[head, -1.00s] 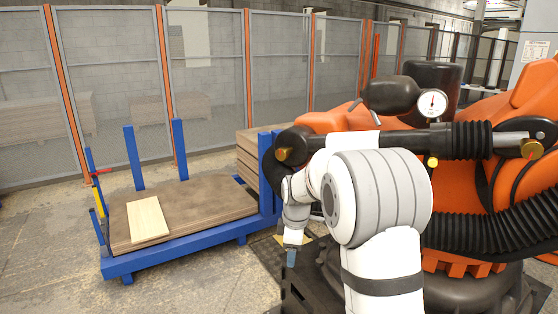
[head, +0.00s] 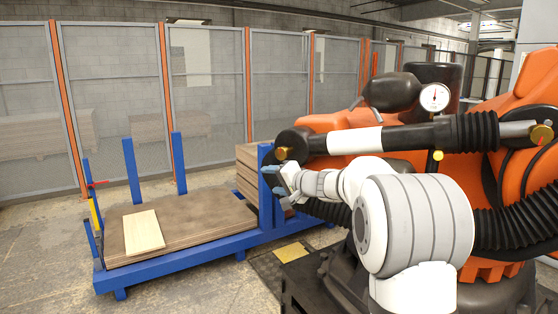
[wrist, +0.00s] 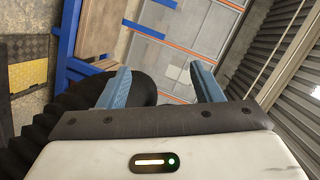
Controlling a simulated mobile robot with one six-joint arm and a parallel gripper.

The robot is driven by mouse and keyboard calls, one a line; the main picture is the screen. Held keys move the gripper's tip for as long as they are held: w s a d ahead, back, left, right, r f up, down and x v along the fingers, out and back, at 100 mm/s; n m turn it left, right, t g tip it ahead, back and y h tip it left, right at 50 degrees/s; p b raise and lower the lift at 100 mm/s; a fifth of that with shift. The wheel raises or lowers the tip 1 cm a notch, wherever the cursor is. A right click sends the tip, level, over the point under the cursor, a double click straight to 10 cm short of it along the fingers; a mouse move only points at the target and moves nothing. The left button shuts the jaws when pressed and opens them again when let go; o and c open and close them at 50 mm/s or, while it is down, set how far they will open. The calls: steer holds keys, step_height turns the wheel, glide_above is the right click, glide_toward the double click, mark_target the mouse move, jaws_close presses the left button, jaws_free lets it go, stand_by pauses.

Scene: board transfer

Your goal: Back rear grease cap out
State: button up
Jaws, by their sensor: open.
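A large orange robot arm (head: 330,124) carries a dark cylinder with brass-coloured caps. One cap (head: 283,153) is at the cylinder's left end, one (head: 437,155) under its middle, and one (head: 543,133) at its right end. I cannot tell by looking which is the rear grease cap. My gripper (head: 274,181) is open and empty, its blue fingers pointing left, just below the left-end cap in the picture. In the wrist view, my gripper (wrist: 161,86) has its fingers wide apart, with a rounded black part (wrist: 142,90) behind the left finger. No cap shows clearly there.
A blue rack (head: 175,262) with stacked boards and one pale board (head: 143,231) stands at left. A mesh fence (head: 208,90) runs behind. Black ribbed hose (head: 515,225) and a dial gauge (head: 435,97) are close to my arm. Floor at front left is clear.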

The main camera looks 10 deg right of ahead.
mark_target(279, 152)
steer(key=d+r+m+t, duration=0.1)
steer(key=m, duration=0.1)
steer(key=w+d+r+m+t+h+b, duration=0.1)
steer(key=d+r+m+t, duration=0.1)
steer(key=w+d+r+m+t, duration=0.1)
steer(key=d+r+m, duration=0.1)
steer(key=m, duration=0.1)
steer(key=shift+d+r+t+h, duration=0.15)
steer(key=shift+d+t+h, duration=0.05)
steer(key=shift+t+h, duration=0.1)
steer(key=shift+w+r, duration=0.1)
steer(key=shift+w, duration=0.15)
steer(key=p+x, duration=0.1)
steer(key=x, duration=0.6)
steer(key=shift+w, duration=0.2)
steer(key=shift+c, duration=0.3)
steer(key=c, duration=0.9)
